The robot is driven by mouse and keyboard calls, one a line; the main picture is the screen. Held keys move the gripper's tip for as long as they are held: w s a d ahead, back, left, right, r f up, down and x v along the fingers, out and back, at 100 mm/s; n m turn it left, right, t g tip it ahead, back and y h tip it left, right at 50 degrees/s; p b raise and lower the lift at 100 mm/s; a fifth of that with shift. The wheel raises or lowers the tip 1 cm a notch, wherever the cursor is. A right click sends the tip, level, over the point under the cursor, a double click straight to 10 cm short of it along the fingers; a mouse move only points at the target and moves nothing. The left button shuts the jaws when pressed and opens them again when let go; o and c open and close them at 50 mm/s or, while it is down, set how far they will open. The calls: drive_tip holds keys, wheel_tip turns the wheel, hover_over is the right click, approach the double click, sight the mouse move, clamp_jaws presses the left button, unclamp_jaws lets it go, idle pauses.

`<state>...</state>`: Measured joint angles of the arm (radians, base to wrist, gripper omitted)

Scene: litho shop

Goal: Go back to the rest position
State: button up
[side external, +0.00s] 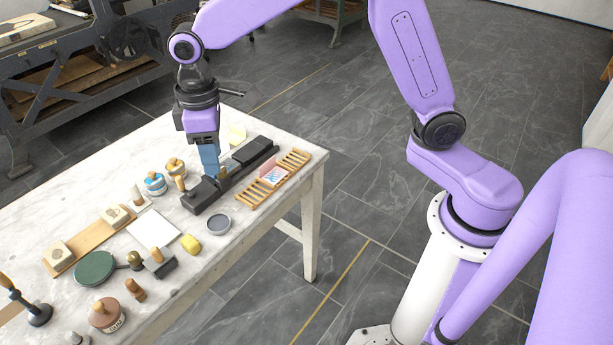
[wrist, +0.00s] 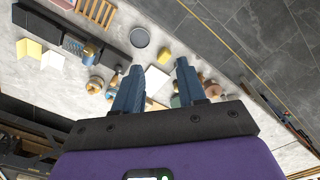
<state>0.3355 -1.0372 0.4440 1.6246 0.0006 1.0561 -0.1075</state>
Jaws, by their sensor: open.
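My gripper (side external: 209,160) points down over the far part of the marble-topped table (side external: 70,187).
A wooden rack (side external: 249,193) holding a card lies at the table's right edge. Several wooden-handled stamps, a grey round tin (side external: 218,224), a yellow block (side external: 191,244) and a green pad (side external: 94,268) lie about. A dark press (side external: 90,60) stands behind; open floor lies to the right.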

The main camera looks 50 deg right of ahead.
drive_tip(key=s+d+n, duration=0.1)
drive_tip(key=s+d, duration=0.7)
drive_tip(key=s, duration=0.5)
drive_tip(key=s+d+n, duration=0.2)
drive_tip(key=s+d, duration=0.6)
drive_tip(key=s, duration=0.6)
drive_tip(key=shift+r, duration=0.15)
drive_tip(key=shift+d, duration=0.1)
